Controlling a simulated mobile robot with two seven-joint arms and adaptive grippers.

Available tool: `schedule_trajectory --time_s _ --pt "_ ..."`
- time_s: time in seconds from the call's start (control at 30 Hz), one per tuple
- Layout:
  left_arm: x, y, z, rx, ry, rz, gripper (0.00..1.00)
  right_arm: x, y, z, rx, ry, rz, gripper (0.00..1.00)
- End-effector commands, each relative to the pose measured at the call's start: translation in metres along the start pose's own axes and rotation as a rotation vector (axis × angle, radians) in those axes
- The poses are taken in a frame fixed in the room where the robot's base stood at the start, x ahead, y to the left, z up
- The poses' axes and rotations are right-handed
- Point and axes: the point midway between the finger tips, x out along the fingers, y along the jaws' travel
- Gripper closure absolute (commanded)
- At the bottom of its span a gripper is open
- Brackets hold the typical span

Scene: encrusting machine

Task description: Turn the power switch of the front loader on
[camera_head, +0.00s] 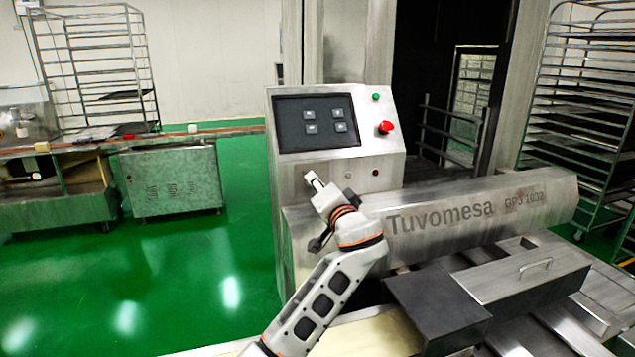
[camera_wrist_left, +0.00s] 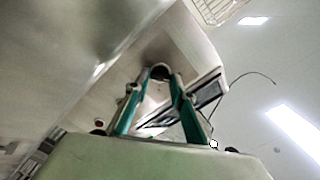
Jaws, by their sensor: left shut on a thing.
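The front loader's grey metal control cabinet (camera_head: 285,150) stands at the centre of the head view, with a dark screen panel (camera_head: 330,145) on its sloped face. My left gripper (camera_head: 313,179) is at the lower left of this face, just below the screen. In the left wrist view its two green-sided fingers (camera_wrist_left: 160,76) close in around a small dark round knob (camera_wrist_left: 159,70), which looks like the power switch. The gripper is shut on this knob. In the head view the gripper hides the knob, and its turned position cannot be told. My right gripper is not in view.
A red emergency button (camera_head: 386,127) and a green button (camera_head: 376,97) sit right of the screen. Green floor (camera_head: 200,270) is clear at left.

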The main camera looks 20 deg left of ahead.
Motion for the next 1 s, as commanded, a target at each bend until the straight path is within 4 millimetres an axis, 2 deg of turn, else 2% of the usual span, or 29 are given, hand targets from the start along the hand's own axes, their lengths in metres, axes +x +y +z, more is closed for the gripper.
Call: schedule_trajectory --time_s 0.7,0.83,1.0 --pt "0.000 0.000 0.000 0.665 -0.002 0.002 0.98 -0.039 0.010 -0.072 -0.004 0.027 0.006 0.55" --pt "0.001 0.001 0.000 0.787 -0.001 0.001 0.98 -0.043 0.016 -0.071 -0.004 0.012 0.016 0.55" --pt "0.001 0.002 0.001 0.948 -0.001 0.001 0.98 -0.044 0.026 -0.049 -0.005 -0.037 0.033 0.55"
